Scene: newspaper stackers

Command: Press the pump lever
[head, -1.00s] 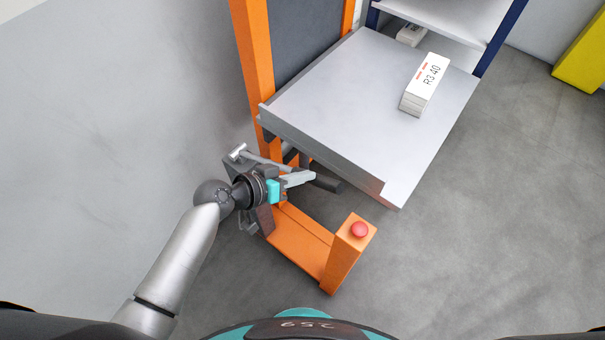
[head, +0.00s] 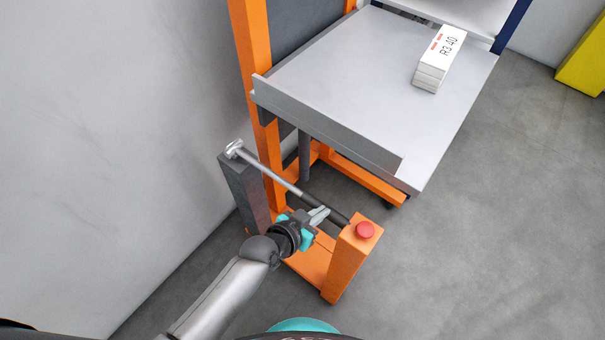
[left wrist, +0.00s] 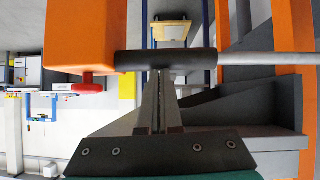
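The pump lever is a silver rod with a black handle (head: 308,198). It runs from the dark grey post (head: 241,190) at the left towards the orange button post. In the left wrist view the handle (left wrist: 168,60) lies across the picture. My left gripper (head: 324,211) is at the handle, on its near side. In the left wrist view its fingers (left wrist: 160,84) are together, tips at the handle's lower edge and not closed around it. Whether they touch is hard to tell. My right gripper is not in view.
The orange post (head: 346,262) with a red button (head: 365,230) stands right beside the handle's end. Behind it is a grey platform (head: 350,95) carrying a stack of papers marked R3 40 (head: 440,57). A yellow object (head: 585,50) is at the far right. Grey floor is clear at the right.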

